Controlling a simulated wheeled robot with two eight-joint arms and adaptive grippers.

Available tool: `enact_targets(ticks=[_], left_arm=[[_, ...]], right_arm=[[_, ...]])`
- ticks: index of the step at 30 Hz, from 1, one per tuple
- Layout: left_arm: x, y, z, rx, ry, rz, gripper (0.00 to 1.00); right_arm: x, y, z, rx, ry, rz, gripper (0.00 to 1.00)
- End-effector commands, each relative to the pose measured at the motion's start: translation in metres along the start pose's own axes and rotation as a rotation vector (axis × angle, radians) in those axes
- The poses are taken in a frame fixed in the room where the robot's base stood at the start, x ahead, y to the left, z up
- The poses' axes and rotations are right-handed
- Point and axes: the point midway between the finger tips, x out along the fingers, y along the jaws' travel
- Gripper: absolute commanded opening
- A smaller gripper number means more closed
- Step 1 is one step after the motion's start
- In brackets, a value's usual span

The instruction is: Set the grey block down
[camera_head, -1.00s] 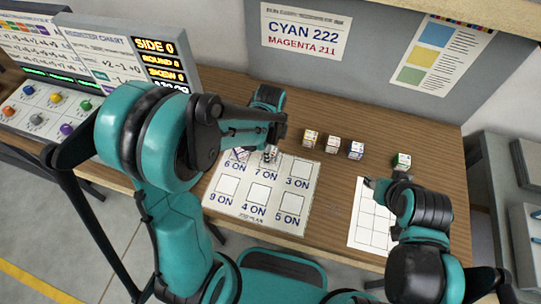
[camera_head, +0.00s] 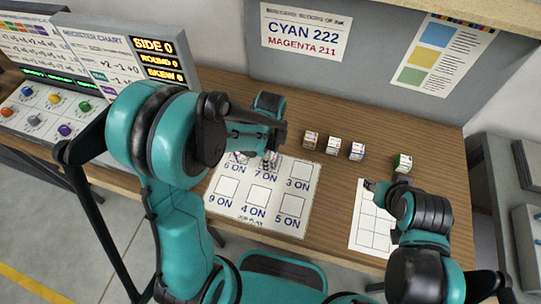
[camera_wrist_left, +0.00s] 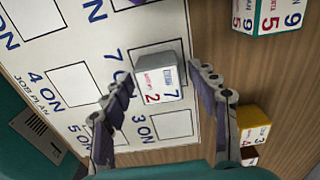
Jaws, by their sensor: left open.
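The grey block (camera_wrist_left: 157,78) has a grey top and a white printed face. In the left wrist view it stands on the "7 ON" square of the white job plan sheet (camera_wrist_left: 82,48). My left gripper (camera_wrist_left: 165,98) is open, with one finger on each side of the block and visible gaps to both. In the head view my left gripper (camera_head: 269,158) is over the sheet's top row and largely hides the block. My right gripper (camera_head: 371,185) is at the top edge of a white grid sheet (camera_head: 368,228); its fingers are too small to judge.
A row of small printed blocks, including a yellow-topped one (camera_head: 311,137) and a blue-topped one (camera_head: 356,151), stands right of the left gripper. A green-topped block (camera_head: 402,162) stands near my right arm. A control panel (camera_head: 50,110) is at far left.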

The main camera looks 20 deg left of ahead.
Motion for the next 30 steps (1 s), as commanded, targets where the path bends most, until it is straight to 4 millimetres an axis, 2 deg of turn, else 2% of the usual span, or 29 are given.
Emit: enact_targets(ticks=[12,16,22,26,30], left_arm=[[-0.086,0.000,0.000,0.000,0.000,0.000,0.59],[-0.107,0.000,0.000,0.000,0.000,0.000,0.59],[-0.124,0.002,0.001,-0.026,0.001,-0.010,0.59],[-0.141,0.015,0.007,-0.197,0.012,-0.076,0.59],[-0.168,0.040,0.019,-0.554,0.067,-0.208,0.59]], right_arm=[[-0.025,0.000,-0.018,0.000,0.000,0.000,0.40],[-0.030,0.000,-0.022,0.000,0.000,0.000,0.40],[-0.033,0.000,-0.023,0.000,0.000,0.000,0.40],[-0.032,0.000,-0.023,0.000,0.000,0.000,0.40],[-0.032,0.000,-0.023,0.000,0.000,0.000,0.40]])
